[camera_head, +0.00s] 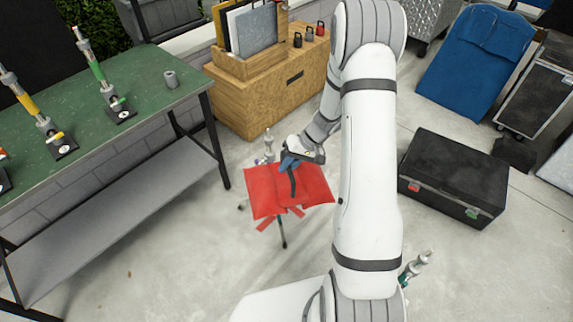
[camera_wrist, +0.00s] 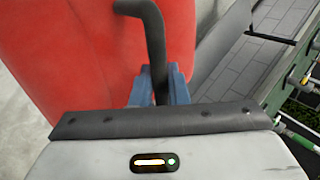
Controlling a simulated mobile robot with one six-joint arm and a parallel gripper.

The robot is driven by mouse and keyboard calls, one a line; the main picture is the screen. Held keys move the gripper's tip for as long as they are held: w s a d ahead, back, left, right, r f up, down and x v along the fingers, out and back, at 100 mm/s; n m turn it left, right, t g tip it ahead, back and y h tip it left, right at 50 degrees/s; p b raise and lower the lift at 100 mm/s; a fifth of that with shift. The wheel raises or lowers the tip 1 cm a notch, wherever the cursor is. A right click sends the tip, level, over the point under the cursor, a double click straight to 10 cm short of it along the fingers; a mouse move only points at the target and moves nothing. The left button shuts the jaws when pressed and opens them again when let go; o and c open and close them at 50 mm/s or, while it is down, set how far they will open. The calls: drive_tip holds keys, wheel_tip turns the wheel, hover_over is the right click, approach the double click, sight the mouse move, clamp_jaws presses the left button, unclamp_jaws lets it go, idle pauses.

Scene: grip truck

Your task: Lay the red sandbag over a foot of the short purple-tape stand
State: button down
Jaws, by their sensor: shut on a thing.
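The red sandbag (camera_head: 268,192) hangs in my gripper (camera_head: 291,163), which is shut on its black handle. The bag's two halves spread to the left and right, with red straps below. In the wrist view the red sandbag (camera_wrist: 95,60) fills the upper left, and its handle runs down between the blue fingertips of my gripper (camera_wrist: 160,88). Behind and under the bag stands a short stand (camera_head: 268,143) with a purplish mark near its top. One dark leg shows below the bag and a foot to its left. Whether the bag touches the stand I cannot tell.
A green-topped workbench (camera_head: 140,75) with small clamp stands is at left. A wooden cabinet (camera_head: 255,100) stands behind. A black case (camera_head: 455,175) lies on the floor at right. Another short stand (camera_head: 415,265) is close to my arm at lower right. Floor in front is clear.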

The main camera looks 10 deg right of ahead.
drive_tip(key=w+d+f+b, duration=0.1)
drive_tip(key=w+f+b, duration=0.1)
drive_tip(key=f+b, duration=1.9)
drive_tip(key=w+f+b, duration=0.2)
drive_tip(key=f+b, duration=1.9)
drive_tip(key=f, duration=2.4)
drive_tip(key=shift+w+d+f+n+b, duration=0.3)
drive_tip(key=shift+w+d+f+b, duration=0.05)
